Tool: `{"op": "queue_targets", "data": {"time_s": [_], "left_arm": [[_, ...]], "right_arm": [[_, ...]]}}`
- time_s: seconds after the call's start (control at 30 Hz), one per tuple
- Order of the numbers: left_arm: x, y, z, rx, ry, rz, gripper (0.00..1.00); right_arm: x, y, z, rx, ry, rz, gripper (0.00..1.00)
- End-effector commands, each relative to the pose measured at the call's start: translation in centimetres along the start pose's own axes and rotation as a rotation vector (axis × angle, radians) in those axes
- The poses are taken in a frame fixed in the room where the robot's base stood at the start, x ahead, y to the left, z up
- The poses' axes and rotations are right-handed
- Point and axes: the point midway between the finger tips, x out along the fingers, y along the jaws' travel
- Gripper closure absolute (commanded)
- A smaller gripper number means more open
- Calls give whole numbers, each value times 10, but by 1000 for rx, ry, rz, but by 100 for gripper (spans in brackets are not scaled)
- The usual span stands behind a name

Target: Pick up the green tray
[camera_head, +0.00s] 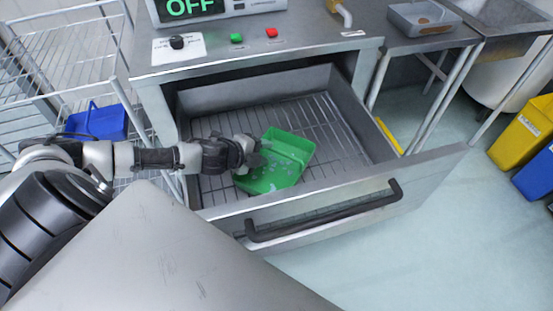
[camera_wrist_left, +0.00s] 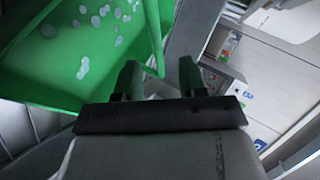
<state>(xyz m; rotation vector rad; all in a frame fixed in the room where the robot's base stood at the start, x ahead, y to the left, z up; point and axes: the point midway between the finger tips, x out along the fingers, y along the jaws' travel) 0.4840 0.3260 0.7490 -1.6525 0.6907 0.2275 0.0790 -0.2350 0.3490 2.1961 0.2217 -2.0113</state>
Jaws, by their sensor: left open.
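The green tray (camera_head: 281,164) lies on the wire rack inside an open metal drawer (camera_head: 345,100). In the left wrist view the tray (camera_wrist_left: 75,60) fills the upper left, with several pale round spots on its floor. My left gripper (camera_head: 254,155) is at the tray's left side in the head view. In the left wrist view the left gripper (camera_wrist_left: 160,80) has its two fingers apart, close to the tray's green rim. I cannot tell whether a finger touches the rim. My right gripper is not in view.
The drawer's front panel with a black handle (camera_head: 325,215) stands between me and the tray. A control panel reading OFF (camera_head: 195,8) is above. A blue bin (camera_head: 97,122) sits on a wire rack at left.

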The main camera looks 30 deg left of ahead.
Motion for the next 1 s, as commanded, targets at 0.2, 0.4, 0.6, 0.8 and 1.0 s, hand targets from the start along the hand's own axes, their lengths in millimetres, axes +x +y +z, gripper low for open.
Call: {"op": "queue_targets", "data": {"time_s": [0.2, 0.4, 0.6, 0.8, 1.0], "left_arm": [[20, 1, 3, -1, 0, -2, 59], [48, 3, 6, -1, 0, -2, 59], [54, 4, 6, 0, -1, 0, 59], [54, 4, 6, 0, -1, 1, 71], [54, 4, 6, 0, -1, 1, 100]], "right_arm": [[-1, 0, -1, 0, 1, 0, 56], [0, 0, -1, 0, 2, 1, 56], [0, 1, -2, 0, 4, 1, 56], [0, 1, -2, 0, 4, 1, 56], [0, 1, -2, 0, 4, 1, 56]]}}
